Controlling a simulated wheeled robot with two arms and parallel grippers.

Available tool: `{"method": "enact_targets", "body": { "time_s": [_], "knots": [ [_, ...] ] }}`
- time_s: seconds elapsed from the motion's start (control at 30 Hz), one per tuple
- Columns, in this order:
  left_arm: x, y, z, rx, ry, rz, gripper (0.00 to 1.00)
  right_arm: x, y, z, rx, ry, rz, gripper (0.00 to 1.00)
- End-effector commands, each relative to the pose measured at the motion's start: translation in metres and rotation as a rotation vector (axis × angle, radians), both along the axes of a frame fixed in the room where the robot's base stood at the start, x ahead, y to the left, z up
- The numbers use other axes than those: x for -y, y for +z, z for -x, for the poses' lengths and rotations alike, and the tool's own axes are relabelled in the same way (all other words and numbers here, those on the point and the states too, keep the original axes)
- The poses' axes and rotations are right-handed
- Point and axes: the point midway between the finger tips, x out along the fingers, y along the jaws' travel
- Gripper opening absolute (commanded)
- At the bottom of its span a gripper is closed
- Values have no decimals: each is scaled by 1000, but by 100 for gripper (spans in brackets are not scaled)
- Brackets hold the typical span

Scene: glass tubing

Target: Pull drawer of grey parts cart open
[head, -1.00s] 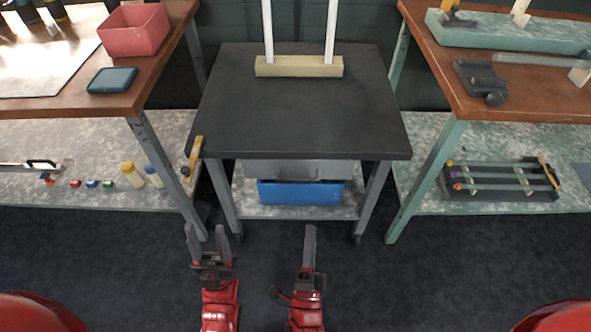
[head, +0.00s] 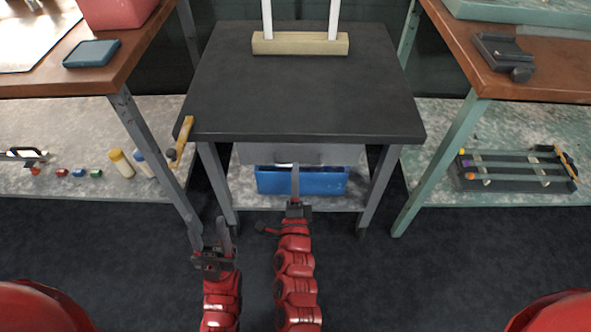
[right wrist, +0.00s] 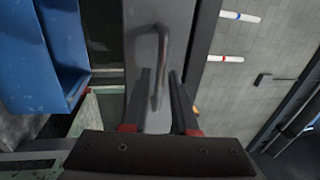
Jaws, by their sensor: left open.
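The grey parts cart (head: 300,95) has a dark top and stands in the middle of the head view. Its grey drawer (head: 255,154) sits under the top and looks shut. The right wrist view shows the drawer front with a dark bar handle (right wrist: 161,70). My right gripper (head: 295,170) is in front of the drawer; in the right wrist view its fingers (right wrist: 159,85) are apart, with the lower part of the handle between them and gaps to both sides. Whether they touch it is unclear. My left gripper (head: 209,228) is open and empty, low at the cart's front left.
A blue bin (head: 325,181) stands on the cart's lower shelf, below the drawer. Wooden-topped benches stand left (head: 105,75) and right (head: 520,75). The dark floor in front is clear.

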Motion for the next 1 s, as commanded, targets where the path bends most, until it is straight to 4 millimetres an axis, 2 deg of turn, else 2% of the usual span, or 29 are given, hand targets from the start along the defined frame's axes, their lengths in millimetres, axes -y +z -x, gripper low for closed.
{"method": "enact_targets", "body": {
  "time_s": [0.03,0.2,0.53,0.57,0.7,1.0],
  "knots": [
    [0,-6,0,0,0,0,50,0,-1,-8,2,-2,0,27],
    [0,-11,0,0,0,0,50,0,4,-25,4,-2,0,27],
    [0,-11,0,0,0,0,50,0,6,-29,1,0,1,27],
    [0,-11,0,0,0,0,50,0,6,-29,0,0,1,25],
    [0,-11,0,0,0,0,50,0,6,-29,0,0,1,0],
    [0,-11,0,0,0,0,50,0,5,-29,0,0,1,0]
  ]
}}
